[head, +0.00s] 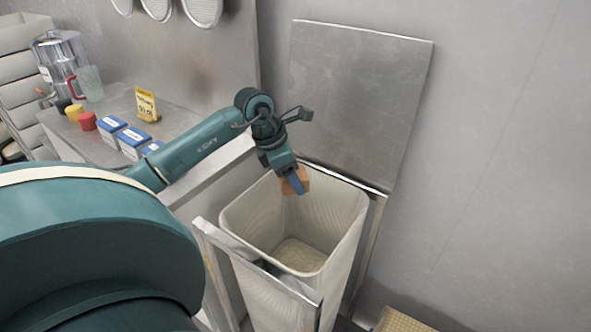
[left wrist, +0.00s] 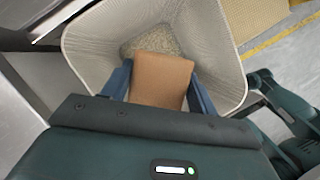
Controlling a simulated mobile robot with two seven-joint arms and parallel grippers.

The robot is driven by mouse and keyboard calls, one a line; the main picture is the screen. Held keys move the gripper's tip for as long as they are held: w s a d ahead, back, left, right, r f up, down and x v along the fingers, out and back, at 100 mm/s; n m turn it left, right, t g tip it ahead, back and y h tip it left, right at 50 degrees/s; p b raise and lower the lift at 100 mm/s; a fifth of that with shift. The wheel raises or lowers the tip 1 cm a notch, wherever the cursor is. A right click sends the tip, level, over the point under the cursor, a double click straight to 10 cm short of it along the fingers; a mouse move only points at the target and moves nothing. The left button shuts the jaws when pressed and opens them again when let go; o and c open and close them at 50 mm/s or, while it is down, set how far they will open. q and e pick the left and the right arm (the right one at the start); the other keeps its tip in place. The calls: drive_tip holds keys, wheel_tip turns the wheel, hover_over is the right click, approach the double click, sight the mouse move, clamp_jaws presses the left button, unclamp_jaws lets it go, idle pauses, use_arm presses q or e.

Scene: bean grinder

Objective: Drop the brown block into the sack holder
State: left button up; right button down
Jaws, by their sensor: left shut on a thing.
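The brown block (head: 297,180) is held by my left gripper (head: 293,185) over the open mouth of the sack holder (head: 258,222). In the left wrist view the brown block (left wrist: 160,80) sits between the two blue fingers of the left gripper (left wrist: 159,88), which is shut on it. The sack holder is a tall pale bin in a metal frame. In the left wrist view the sack holder (left wrist: 215,50) surrounds the block in the picture, and its speckled floor (left wrist: 150,43) shows below. My right gripper is not in view.
A metal panel (head: 355,100) stands upright behind the sack holder. On the left, a counter (head: 180,117) bears blue-and-white boxes (head: 133,138), a yellow sign (head: 147,104), a red-handled glass (head: 91,83) and a grinder (head: 60,62). A metal frame bar (head: 255,262) runs along the holder's front.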

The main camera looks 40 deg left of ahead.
use_arm(q)
wheel_tip(320, 180, down, 4)
drive_tip(key=shift+f+b, duration=0.2)
drive_tip(key=shift+b, duration=0.85)
drive_tip(key=o, duration=1.1)
drive_tip(key=shift+o, duration=0.2)
drive_tip(key=v, duration=1.3)
drive_tip(key=shift+b, duration=0.4)
drive_tip(key=shift+r, duration=0.1)
